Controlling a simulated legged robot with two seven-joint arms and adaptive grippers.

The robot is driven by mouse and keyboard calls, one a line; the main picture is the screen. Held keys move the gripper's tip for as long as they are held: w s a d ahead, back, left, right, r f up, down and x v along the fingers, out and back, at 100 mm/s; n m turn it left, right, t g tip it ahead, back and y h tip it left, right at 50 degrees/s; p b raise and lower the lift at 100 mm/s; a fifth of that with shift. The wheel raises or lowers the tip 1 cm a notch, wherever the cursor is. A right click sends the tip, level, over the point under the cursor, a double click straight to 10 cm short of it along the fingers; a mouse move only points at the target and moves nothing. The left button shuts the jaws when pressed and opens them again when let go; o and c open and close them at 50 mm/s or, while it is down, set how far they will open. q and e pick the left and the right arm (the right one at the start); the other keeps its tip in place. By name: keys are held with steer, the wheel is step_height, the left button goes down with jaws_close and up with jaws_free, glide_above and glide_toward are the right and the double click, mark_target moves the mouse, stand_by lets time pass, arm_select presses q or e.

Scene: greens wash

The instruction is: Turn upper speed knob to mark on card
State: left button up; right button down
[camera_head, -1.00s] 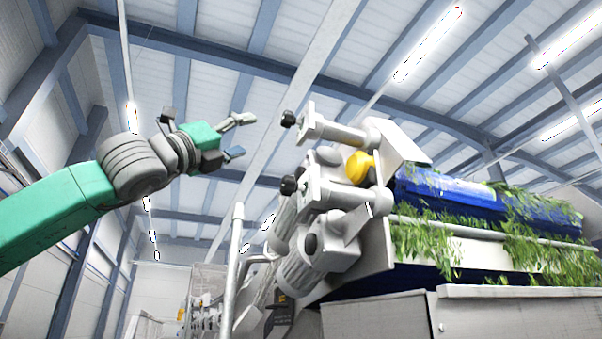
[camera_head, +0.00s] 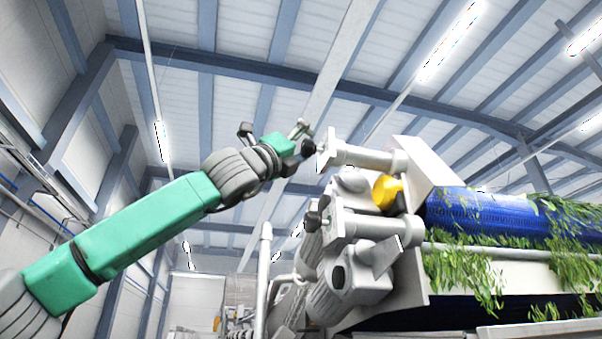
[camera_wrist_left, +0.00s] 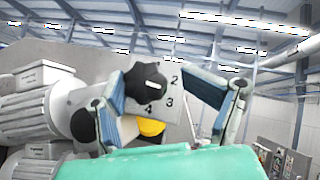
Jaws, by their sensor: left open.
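The upper speed knob (camera_head: 308,148) is black and sits on the end of the upper grey housing of the machine. In the left wrist view the knob (camera_wrist_left: 146,84) is lobed, with a short white line on its face. Behind it is a pale card (camera_wrist_left: 176,103) showing the numbers 2, 3 and 4; the knob hides part of it. My left gripper (camera_head: 301,143) is open at the knob. In the left wrist view the knob lies between the spread fingers (camera_wrist_left: 165,93), nearer the left one. Contact cannot be told. My right gripper is not in view.
A lower black knob (camera_head: 312,220) sits below on a similar housing. A yellow part (camera_head: 386,192) is between the housings. A blue belt (camera_head: 480,216) with leafy greens is to the right. A grey upright pipe (camera_head: 263,275) stands left of the machine.

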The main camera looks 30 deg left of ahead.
arm_select(q)
steer(key=shift+w+d+m, duration=0.15)
steer(key=shift+w+d, duration=0.1)
steer(key=shift+d, duration=0.2)
steer(key=shift+w+d+m, duration=0.15)
steer(key=shift+w+d, duration=0.05)
steer(key=shift+d, duration=0.25)
steer(key=shift+w+a+f, duration=0.2)
steer(key=shift+w+a, duration=0.2)
steer(key=shift+w, duration=0.3)
steer(key=shift+a, duration=0.75)
steer(key=c, duration=0.4)
steer(key=shift+s+a, duration=0.2)
steer(key=shift+a, duration=0.1)
steer(key=c, duration=0.8)
steer(key=shift+s+d+r, duration=0.1)
steer(key=shift+d+r, duration=0.05)
steer(key=shift+d, duration=0.15)
steer(key=shift+a, duration=0.15)
